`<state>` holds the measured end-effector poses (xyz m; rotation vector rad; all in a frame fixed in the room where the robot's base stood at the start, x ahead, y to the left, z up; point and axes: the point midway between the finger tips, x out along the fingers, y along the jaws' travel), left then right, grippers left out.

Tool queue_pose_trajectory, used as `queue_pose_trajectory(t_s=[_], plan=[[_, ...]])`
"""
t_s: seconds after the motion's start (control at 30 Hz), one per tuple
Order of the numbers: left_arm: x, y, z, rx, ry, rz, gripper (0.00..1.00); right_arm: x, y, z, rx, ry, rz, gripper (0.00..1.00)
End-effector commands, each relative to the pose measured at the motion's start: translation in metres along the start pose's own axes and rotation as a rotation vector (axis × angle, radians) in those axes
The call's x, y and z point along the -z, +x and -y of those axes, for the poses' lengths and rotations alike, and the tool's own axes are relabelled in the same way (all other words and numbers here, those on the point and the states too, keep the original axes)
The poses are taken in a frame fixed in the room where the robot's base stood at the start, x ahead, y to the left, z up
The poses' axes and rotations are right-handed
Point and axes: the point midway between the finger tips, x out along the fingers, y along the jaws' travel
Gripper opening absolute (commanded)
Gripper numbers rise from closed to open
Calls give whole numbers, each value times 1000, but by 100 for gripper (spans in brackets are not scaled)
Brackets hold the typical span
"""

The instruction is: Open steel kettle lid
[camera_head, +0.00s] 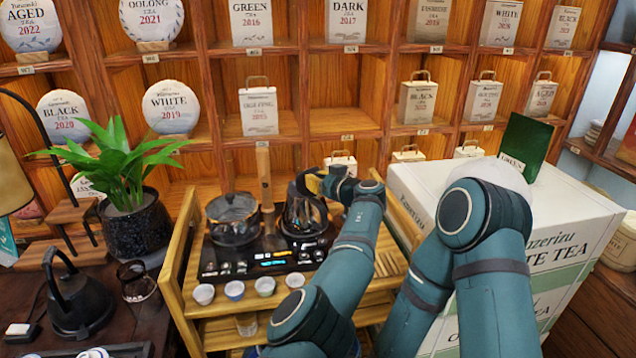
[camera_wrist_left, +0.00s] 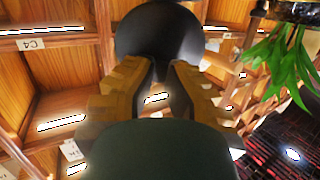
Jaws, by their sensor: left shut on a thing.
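The steel kettle (camera_head: 303,216) stands on the right side of the black stove panel on the wooden cart and looks dark. My left gripper (camera_head: 313,184) is at the top of this kettle, its yellow fingers partly overlapping it. In the left wrist view, my left gripper (camera_wrist_left: 163,75) is shut on a dark piece with a round dark disc (camera_wrist_left: 158,32), which looks like the kettle lid. In the head view the fingers and wrist hide the grip, so I cannot tell whether the lid is clear of the kettle. My right gripper is not in view.
A glass pot (camera_head: 233,220) stands beside the kettle. Several small cups (camera_head: 235,290) line the front of the cart (camera_head: 175,262). A black kettle (camera_head: 78,302) and a potted plant (camera_head: 135,225) are on the left. A large white tea box (camera_head: 560,215) stands on the right. Shelves close off the back.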

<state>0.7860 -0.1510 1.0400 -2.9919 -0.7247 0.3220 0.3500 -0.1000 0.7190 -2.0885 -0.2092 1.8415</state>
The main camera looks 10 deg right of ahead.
Motion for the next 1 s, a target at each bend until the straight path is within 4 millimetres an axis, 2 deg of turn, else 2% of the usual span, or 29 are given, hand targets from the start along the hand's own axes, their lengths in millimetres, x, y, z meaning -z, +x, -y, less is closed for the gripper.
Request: queue_pose_trajectory(t_s=[0.57,0.6,0.67,0.7,0.73,1.0], plan=[[-2,4,0,4,2,-8,0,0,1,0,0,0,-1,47],[-2,4,0,4,2,-7,15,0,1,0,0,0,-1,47],[-2,3,0,4,2,-8,36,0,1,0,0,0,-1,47],[-2,3,0,3,2,-8,50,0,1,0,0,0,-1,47],[-1,3,0,3,1,-8,53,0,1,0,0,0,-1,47],[0,2,0,2,0,-10,53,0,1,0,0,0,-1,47]])
